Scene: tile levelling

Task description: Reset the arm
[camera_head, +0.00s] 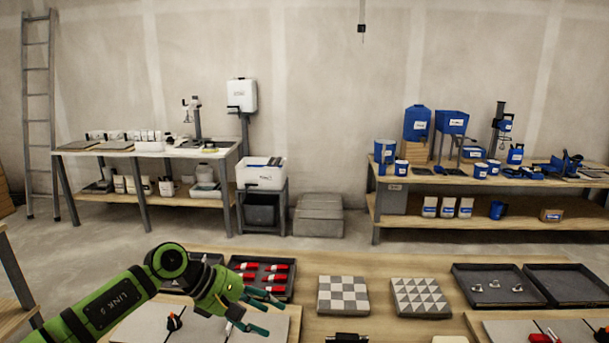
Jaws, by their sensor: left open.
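My left gripper (262,310) shows at the lower left of the head view, on a green arm that comes in from the left. Its teal fingers are apart, and nothing shows between them. It is over the right part of a grey tile panel (140,326), near a black tray (290,283) holding several red-and-white pieces. My right gripper is not in the view.
Two patterned tiles, a checkered one (343,295) and a triangle one (420,297), lie on the wooden table (385,325). Two dark trays (497,287) (565,284) are at the right, one with small pieces. Another panel (570,331) is at the lower right. Workbenches stand behind.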

